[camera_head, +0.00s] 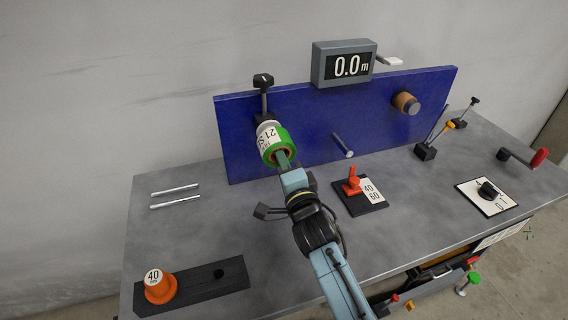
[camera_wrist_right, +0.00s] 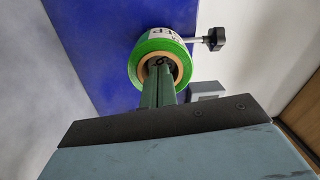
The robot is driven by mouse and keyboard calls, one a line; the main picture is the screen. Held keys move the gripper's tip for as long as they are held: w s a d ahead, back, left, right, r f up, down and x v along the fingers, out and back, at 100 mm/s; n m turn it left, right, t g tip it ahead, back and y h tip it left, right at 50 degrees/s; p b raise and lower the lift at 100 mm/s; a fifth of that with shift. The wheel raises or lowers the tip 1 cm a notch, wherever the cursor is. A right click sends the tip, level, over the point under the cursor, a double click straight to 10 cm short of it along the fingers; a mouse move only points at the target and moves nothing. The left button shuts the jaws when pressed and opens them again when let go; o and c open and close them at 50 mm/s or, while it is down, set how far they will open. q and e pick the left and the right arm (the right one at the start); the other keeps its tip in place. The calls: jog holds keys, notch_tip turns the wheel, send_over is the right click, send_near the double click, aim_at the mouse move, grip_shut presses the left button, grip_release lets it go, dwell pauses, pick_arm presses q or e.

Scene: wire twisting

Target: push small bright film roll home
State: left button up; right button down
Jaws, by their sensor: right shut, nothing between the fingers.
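The bright green film roll (camera_head: 275,146), with a white label, sits at the left of the blue board below a black knob. It also shows in the wrist view (camera_wrist_right: 145,67), with a tan core ring facing me. My right gripper (camera_head: 283,159) is shut and empty, its fingertips at the roll's core. In the wrist view the fingertips (camera_wrist_right: 160,74) overlap the core's opening; whether they touch the roll or the peg end I cannot tell. How far the roll sits along its holder is hidden. My left gripper is not in view.
The blue board (camera_head: 330,115) carries a bare peg (camera_head: 342,145) and a brown roll (camera_head: 405,102). A display (camera_head: 344,65) reads 0.0 m.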

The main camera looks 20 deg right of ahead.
jog(key=shift+w+r, duration=0.1)
jog(key=shift+w, duration=0.6)
jog(key=shift+w+r, duration=0.1)
jog(key=s+f, duration=0.1)
jog(key=s, duration=1.5)
jog(key=shift+d+f+p, duration=0.25)
jog(key=shift+f+p, duration=0.1)
